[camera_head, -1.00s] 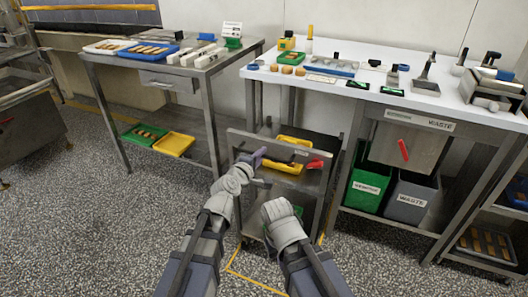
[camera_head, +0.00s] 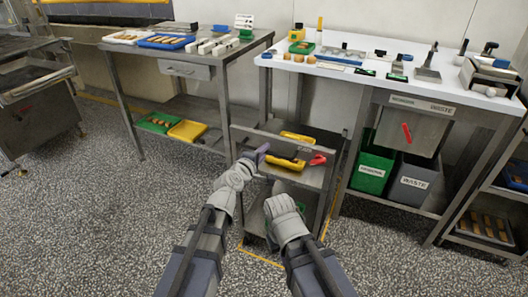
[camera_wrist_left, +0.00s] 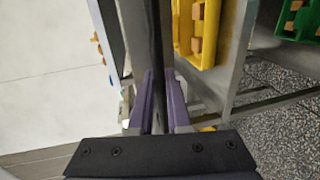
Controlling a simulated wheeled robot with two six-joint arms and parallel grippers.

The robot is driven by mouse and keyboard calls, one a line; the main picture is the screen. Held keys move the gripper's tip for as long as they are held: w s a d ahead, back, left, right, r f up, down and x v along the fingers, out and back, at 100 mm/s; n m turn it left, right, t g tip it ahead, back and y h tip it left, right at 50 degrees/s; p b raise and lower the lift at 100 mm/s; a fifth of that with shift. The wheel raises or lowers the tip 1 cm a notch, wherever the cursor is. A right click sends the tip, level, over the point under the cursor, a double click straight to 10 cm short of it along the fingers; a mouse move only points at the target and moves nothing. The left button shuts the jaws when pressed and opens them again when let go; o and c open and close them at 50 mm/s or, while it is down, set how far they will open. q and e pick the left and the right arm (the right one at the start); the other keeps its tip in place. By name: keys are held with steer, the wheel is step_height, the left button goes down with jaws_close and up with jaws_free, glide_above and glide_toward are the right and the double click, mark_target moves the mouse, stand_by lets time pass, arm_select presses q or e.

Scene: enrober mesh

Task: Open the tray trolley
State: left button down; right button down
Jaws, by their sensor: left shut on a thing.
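The tray trolley (camera_head: 322,178) is a grey metal cart standing between the two benches. A yellow tray (camera_head: 297,137) shows inside it near the top, and a red part (camera_head: 318,159) sits at its right side. My left gripper (camera_head: 262,152), with purple fingers, is at the trolley's front upper edge. In the left wrist view its fingers (camera_wrist_left: 161,103) are shut on a dark upright bar (camera_wrist_left: 157,45) of the trolley front. My right arm's grey wrist (camera_head: 283,215) is low in front of the trolley; its fingers are hidden.
A steel bench (camera_head: 135,47) with trays stands left, its lower shelf holding a green tray (camera_head: 158,121) and a yellow tray (camera_head: 187,131). A white-topped bench (camera_head: 440,94) stands right, with a green bin (camera_head: 370,170) and a grey waste bin (camera_head: 414,184) below. Speckled floor is clear at the left.

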arm_select(q)
steer(key=c, duration=0.9)
jaws_free()
steer(key=shift+o, duration=0.2)
